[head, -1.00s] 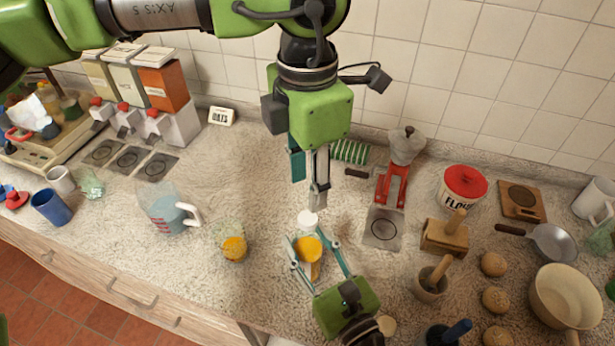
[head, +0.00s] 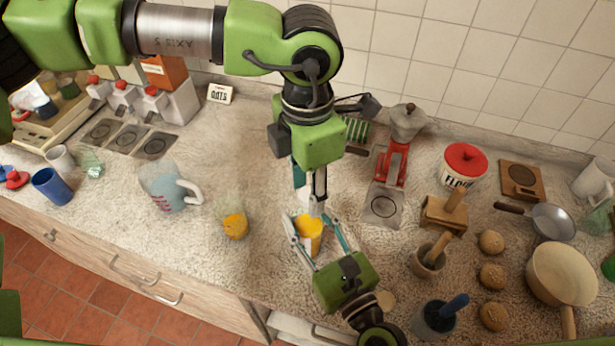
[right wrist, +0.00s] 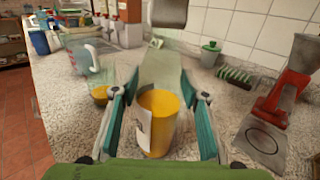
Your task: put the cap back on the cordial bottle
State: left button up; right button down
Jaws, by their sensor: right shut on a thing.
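The cordial bottle (head: 309,233), clear with orange liquid and a pale label, stands upright on the counter. My right gripper (head: 318,238) is shut around it. In the right wrist view the bottle (right wrist: 160,115) sits between the teal fingers (right wrist: 158,110). A small white piece (right wrist: 155,43) shows above the liquid, at the bottle's top; I cannot tell whether it is the cap or how it sits. My left gripper (head: 312,205) points down just above the bottle and partly hides its top. In the right wrist view its grey tip (right wrist: 167,12) hangs above the white piece. Its opening is unclear.
A tumbler of orange drink (head: 235,226) and a measuring jug (head: 165,190) stand left of the bottle. A pestle and mortar (head: 428,262) and a red-handled press (head: 388,180) stand to the right.

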pick_arm(q)
grip_shut()
jog(key=shift+o, duration=0.7)
grip_release()
jog(key=shift+r, duration=0.1)
notch_tip(320, 180, up, 12)
